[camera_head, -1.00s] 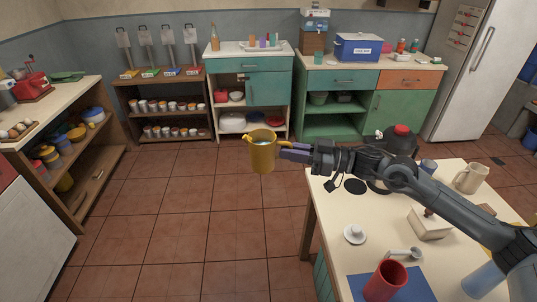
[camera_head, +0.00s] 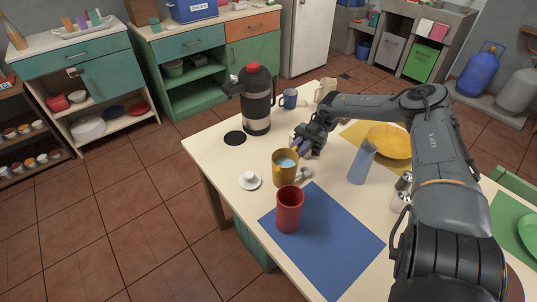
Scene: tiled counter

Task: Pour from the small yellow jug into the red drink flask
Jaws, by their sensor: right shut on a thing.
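The small yellow jug (camera_head: 283,172) is upright, with pale liquid showing inside its open top. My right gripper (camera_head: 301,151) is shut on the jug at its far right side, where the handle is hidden. The jug is just behind the red drink flask; I cannot tell how far it is above the table. The red drink flask (camera_head: 289,212) stands upright and open at the left part of a blue mat (camera_head: 330,250). The jug and flask overlap slightly in the picture. My left gripper is out of view.
A white lid (camera_head: 250,180) lies left of the jug, and a spoon (camera_head: 304,174) is to its right. A black-and-steel dispenser (camera_head: 257,100) with a red top stands behind.

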